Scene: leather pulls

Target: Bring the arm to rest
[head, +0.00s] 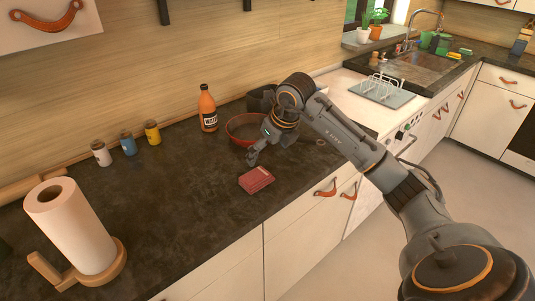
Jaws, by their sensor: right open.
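My right arm reaches in from the lower right over the dark counter (190,200). My right gripper (252,157) is open and small in the view. It hangs above the counter, in front of a red-rimmed bowl (236,121) and behind a dark red packet (257,179). It appears empty, and I cannot tell its exact height above the counter. The arm hides part of the bowl and of a dark container (262,98) behind it. My left gripper does not show.
An orange bottle (208,110) stands left of the bowl. Several small jars (128,144) line the wall. A paper towel roll (72,228) on a wooden holder stands at the front left. A dish rack (382,90) stands farther right. The counter's middle left is clear.

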